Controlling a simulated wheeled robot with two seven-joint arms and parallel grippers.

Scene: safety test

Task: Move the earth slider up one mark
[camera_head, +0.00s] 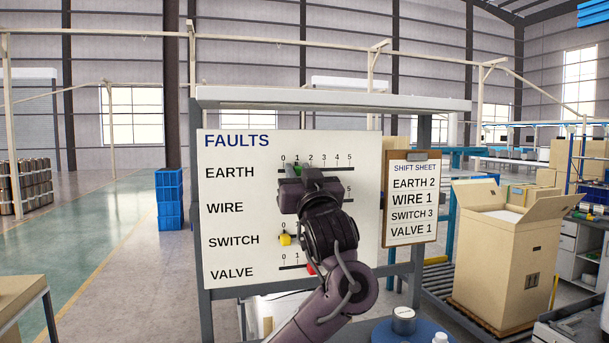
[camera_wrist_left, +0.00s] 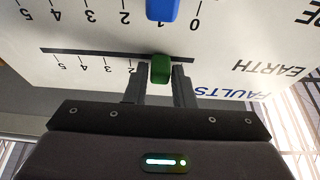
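The white FAULTS board (camera_head: 225,190) has an EARTH row at the top with a scale from 0 to 5. Its green earth slider (camera_wrist_left: 161,69) stands near mark 1 in the left wrist view, where the board appears upside down. It also shows partly in the head view (camera_head: 296,166). My left gripper (camera_wrist_left: 160,74) has one finger on each side of the green slider, very close to it. Whether both fingers touch it is not clear. The gripper and arm hide part of the lower rows in the head view. My right gripper is not in view.
The blue wire slider (camera_wrist_left: 162,9) is at 1. The yellow switch slider (camera_head: 285,239) is near 0. The red valve slider (camera_head: 311,269) is partly hidden. A shift sheet clipboard (camera_head: 411,196) reads EARTH 2. A cardboard box (camera_head: 497,265) stands at right.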

